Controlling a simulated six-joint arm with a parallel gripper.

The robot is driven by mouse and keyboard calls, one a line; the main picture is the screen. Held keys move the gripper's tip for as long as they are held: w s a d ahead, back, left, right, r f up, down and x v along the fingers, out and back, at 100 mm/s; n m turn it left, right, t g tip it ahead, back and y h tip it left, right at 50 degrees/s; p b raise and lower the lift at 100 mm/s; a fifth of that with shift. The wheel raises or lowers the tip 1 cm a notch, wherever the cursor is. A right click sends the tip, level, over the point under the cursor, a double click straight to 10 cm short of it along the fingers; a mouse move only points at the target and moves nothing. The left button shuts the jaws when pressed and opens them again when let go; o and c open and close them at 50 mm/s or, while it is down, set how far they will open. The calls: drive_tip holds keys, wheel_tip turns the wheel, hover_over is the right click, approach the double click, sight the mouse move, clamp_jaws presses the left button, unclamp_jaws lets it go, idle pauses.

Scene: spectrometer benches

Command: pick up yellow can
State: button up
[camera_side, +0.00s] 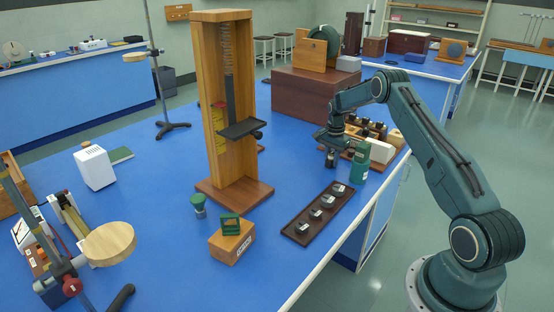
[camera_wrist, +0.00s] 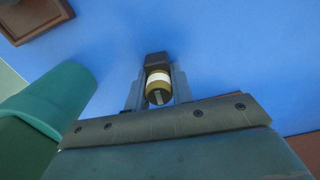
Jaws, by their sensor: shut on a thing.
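In the wrist view a small yellow can (camera_wrist: 158,88) with a white band sits between the two fingers of my gripper (camera_wrist: 157,90). The fingers are shut on its sides, and its end faces the camera. In the side view my gripper (camera_side: 331,157) points down over the right part of the blue bench, left of a green bottle. There the can is too small and dark to make out. I cannot tell whether the can touches the bench.
The green bottle (camera_side: 360,163) stands close to my gripper and also fills the left of the wrist view (camera_wrist: 62,92). A dark tray (camera_side: 300,232) with several metal pieces lies in front. A tall wooden stand (camera_side: 207,100) is to the left. Blue bench between is clear.

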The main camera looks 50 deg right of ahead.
sight(332, 152)
drive_tip(key=shift+r, duration=0.2)
wheel_tip(332, 152, up, 20)
drive_tip(key=shift+f, duration=0.15)
idle(0.4)
drive_tip(key=shift+f, duration=0.15)
idle(0.4)
